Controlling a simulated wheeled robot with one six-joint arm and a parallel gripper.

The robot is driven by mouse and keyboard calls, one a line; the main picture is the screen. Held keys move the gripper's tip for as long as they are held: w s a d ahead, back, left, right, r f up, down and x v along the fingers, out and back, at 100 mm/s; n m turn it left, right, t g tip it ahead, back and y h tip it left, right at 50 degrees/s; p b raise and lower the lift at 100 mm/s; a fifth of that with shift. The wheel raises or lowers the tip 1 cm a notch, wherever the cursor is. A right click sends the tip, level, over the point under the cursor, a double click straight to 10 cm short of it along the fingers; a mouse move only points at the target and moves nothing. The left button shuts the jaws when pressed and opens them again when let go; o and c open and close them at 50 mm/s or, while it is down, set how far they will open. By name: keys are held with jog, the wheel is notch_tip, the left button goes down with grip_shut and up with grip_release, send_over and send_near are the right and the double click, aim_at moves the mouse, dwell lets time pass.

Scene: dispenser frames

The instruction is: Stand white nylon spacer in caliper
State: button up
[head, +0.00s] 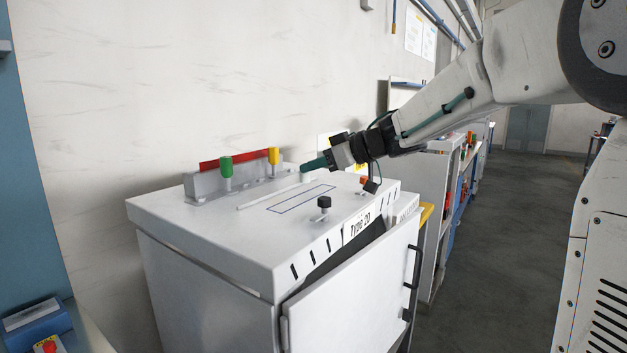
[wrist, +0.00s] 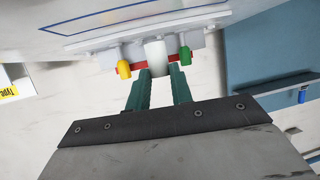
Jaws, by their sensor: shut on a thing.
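My gripper (head: 308,166) reaches in from the right above the back of a white cabinet top. In the wrist view its two green fingers (wrist: 158,80) are shut on a white cylinder, the white nylon spacer (wrist: 156,54). In the head view I cannot make out the spacer against the pale wall. A grey metal bracket (head: 196,190) with a red bar, a green knob and a yellow knob stands at the back left of the top, and I take it for the caliper. In the wrist view the spacer overlaps the bracket (wrist: 105,46), between its yellow and green knobs; I cannot tell whether they touch.
The cabinet top (head: 240,235) has a blue outlined rectangle (head: 300,198), a thin pale strip and a black knob (head: 324,203) near the front. An orange-red knob (head: 364,181) stands below my wrist. The cabinet door (head: 360,285) hangs open at the front.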

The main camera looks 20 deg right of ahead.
jog(key=shift+f, duration=1.75)
jog(key=shift+f, duration=0.1)
jog(key=o, duration=0.9)
jog(key=shift+o, duration=0.2)
jog(key=shift+r, duration=0.2)
jog(key=v, duration=1.2)
jog(key=shift+f, duration=0.1)
